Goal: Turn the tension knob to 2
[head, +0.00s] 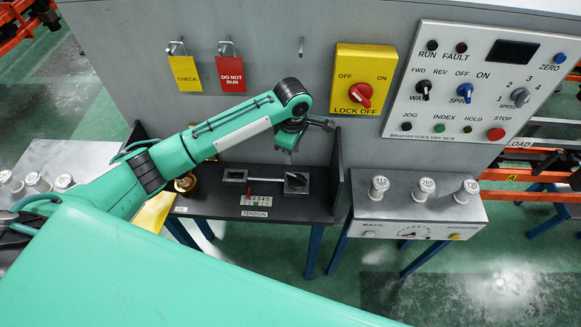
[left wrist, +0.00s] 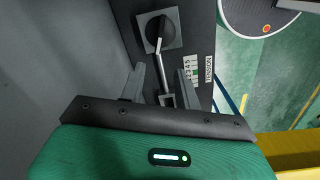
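The tension knob (head: 297,181) is a dark round knob on a square grey plate, at the right end of a thin rod on the black bench. In the left wrist view the knob (left wrist: 164,31) is at the top centre. The numbered scale (head: 256,201) lies in front of the rod, above the TENSION label (head: 255,214). The knob's setting is too small to read. My right gripper is not in view.
The black bench (head: 315,212) has an upright side panel at its right. A control panel (head: 470,85) and a yellow lock-off box (head: 362,80) are on the grey wall behind. A rack bench (head: 405,207) with white-topped spindles stands at the right. Tags hang at the upper left.

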